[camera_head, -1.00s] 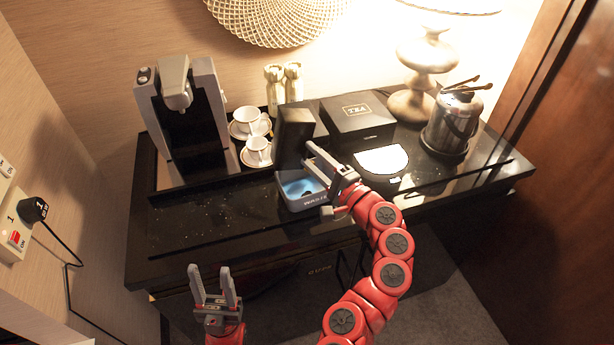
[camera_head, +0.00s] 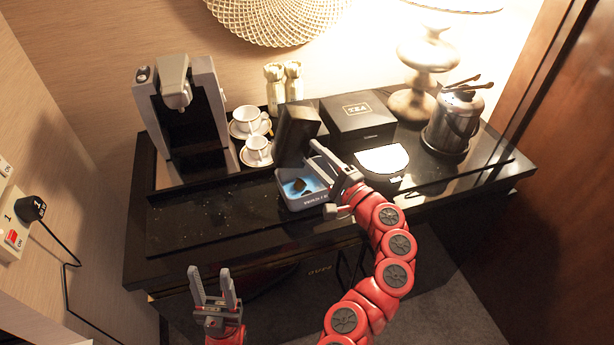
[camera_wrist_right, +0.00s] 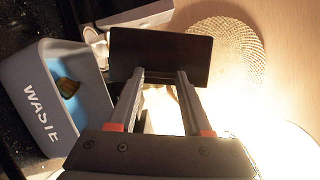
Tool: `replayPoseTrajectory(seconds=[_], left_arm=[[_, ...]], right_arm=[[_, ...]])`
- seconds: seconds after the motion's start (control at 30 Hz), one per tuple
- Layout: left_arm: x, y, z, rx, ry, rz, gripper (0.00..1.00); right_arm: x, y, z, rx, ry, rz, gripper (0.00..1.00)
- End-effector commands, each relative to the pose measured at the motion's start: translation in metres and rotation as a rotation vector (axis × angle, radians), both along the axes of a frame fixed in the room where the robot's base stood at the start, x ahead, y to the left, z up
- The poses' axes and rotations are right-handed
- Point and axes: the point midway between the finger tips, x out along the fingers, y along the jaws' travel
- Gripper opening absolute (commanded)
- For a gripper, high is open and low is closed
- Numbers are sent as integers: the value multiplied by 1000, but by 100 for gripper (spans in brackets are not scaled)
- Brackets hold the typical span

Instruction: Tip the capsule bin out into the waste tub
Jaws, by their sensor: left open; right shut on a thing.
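The black capsule bin (camera_head: 297,135) is held tilted above the back of the waste tub. My right gripper (camera_head: 318,158) is shut on it; the right wrist view shows the bin (camera_wrist_right: 160,57) across the fingertips. The waste tub (camera_head: 308,203) is grey with a blue inside and stands on the counter below the bin. A small dark brown piece (camera_head: 300,184) is in the tub; it shows as amber-brown in the right wrist view (camera_wrist_right: 68,87). The bin's inside is hidden. My left gripper (camera_head: 211,274) is open and empty in front of the counter.
The coffee machine (camera_head: 184,108) stands at the left on a dark tray. Two cups on saucers (camera_head: 257,152), bottle-like items (camera_head: 283,86) and a black tea box (camera_head: 358,117) stand behind the tub. An ice bucket (camera_head: 453,122) is at the right. The counter's left front is clear.

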Motion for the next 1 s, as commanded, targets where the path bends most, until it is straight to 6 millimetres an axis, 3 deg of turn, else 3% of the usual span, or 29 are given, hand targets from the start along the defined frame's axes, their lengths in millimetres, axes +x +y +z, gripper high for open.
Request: replayPoseTrajectory(seconds=[0.57,0.8,1.0], left_arm=[[0,0,-4,0,0,0,50],[0,0,20,0,0,0,50],[0,0,-15,0,0,0,50]], right_arm=[[1,-4,0,58,17,0,0],[1,-4,32,56,16,-1,0],[1,-4,-4,57,18,-1,0]])
